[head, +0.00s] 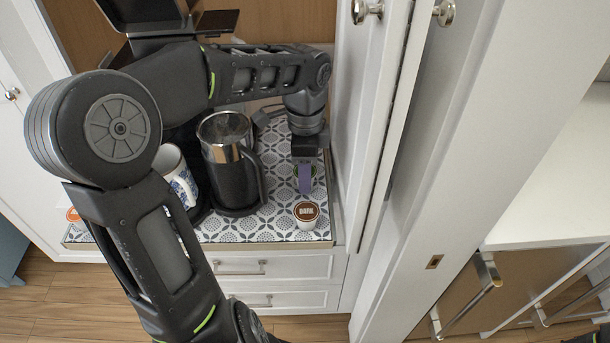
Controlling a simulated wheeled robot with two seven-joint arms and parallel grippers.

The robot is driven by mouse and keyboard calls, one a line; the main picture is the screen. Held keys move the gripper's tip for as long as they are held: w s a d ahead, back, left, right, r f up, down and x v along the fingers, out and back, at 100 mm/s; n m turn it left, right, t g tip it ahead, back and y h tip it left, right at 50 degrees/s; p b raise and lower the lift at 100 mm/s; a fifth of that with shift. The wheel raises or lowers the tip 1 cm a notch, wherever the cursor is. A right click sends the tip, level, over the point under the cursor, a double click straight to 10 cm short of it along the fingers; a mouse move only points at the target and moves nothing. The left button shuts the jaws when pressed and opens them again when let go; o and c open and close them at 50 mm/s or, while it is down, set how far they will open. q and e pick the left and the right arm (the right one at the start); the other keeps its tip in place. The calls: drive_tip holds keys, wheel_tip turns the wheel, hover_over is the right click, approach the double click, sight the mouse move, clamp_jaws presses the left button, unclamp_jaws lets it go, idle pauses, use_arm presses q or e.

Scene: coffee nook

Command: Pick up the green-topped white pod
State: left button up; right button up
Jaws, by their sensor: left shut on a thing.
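My left gripper (305,183) points down at the right end of the patterned counter top, just behind the brown-topped pod. It is shut on the green-topped white pod (313,172). Only slivers of the pod's green top show beside the purple-grey finger, and the rest is hidden. I cannot tell whether the pod touches the counter. My right gripper is not in view.
A white pod with a brown top marked DARK (306,213) stands in front of the gripper. A French press (232,165) and a blue-patterned white mug (176,178) stand to the left. An orange-topped pod (72,214) is at far left. A white cabinet door (362,110) bounds the right.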

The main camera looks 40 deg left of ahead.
use_arm(q)
drive_tip(key=shift+r, duration=0.55)
wheel_tip(320, 180, up, 8)
drive_tip(key=shift+p, duration=0.3)
drive_tip(key=shift+r, duration=0.55)
drive_tip(key=shift+d+r+p, duration=0.1)
drive_tip(key=shift+p, duration=0.5)
drive_tip(key=shift+n, duration=0.3)
drive_tip(key=shift+f, duration=0.2)
wheel_tip(320, 180, down, 6)
drive_tip(key=shift+p, duration=0.45)
